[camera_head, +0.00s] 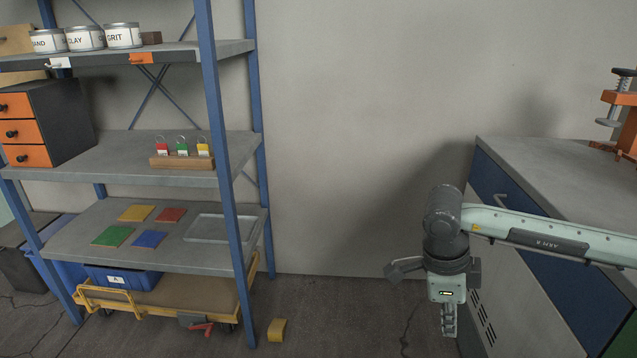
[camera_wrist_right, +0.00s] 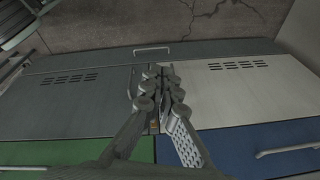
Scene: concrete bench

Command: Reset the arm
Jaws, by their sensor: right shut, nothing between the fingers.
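My right arm comes in from the right in the head view, in front of the concrete-topped bench. My right gripper (camera_head: 449,322) hangs down at its end, beside the cabinet front and clear of the shelf. In the right wrist view the right gripper (camera_wrist_right: 159,86) has its fingers together with nothing between them. Behind the fingers are grey, white, green and blue cabinet panels. My left gripper is in neither view.
A blue-post shelf (camera_head: 222,160) stands at left with tins, padlocks (camera_head: 182,147), coloured tiles and a clear tray (camera_head: 219,229). A yellow block (camera_head: 277,330) lies on the floor. The bench top (camera_head: 560,170) carries an orange vise (camera_head: 622,115). The wall between is clear.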

